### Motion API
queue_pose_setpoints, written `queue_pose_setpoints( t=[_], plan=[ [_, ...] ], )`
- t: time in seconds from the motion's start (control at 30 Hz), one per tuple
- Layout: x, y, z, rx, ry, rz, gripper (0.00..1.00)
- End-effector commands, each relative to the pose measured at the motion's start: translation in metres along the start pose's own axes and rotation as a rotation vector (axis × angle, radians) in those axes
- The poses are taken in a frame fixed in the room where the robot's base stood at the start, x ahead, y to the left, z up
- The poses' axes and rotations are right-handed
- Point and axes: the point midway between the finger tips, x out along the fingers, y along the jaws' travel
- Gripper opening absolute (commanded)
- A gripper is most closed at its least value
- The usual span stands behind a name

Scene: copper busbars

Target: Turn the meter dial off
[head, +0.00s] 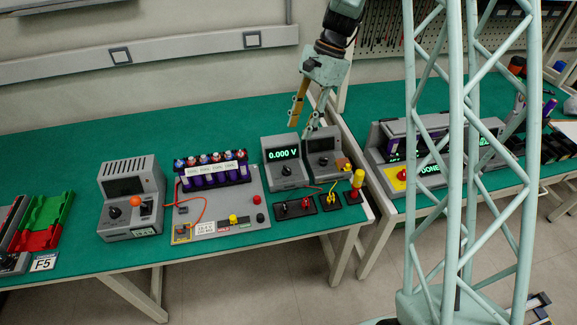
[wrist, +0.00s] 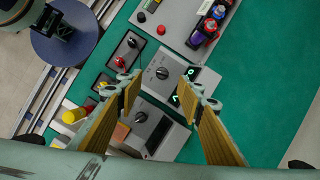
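The meter (head: 270,175) is a grey box with a sloped face, a lit green display reading 0.000 V (head: 284,154) and a black dial (head: 286,170). In the wrist view, the dial (wrist: 162,73) shows between and just beyond my fingertips, with a pale pointer mark. My gripper (head: 299,120) is above the meter, pointing down, apart from it. In the wrist view, my gripper (wrist: 160,84) is open and empty, its tan-padded fingers spread wide. The right finger partly covers the display (wrist: 188,78).
A second grey meter-like box (head: 325,150) with a dark screen stands close on the right. Small terminal blocks (head: 295,208) with red and yellow knobs lie in front. A panel with several cells (head: 215,170) stands to the left.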

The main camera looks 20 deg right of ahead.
Motion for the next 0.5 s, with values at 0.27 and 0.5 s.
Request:
queue_pose_setpoints(
  t=[0.27,0.5],
  plan=[
    [0.034,-0.011,-0.026,0.076,-0.029,0.007,0.34],
    [0.042,-0.013,-0.031,0.095,-0.035,0.008,0.34]
  ],
)
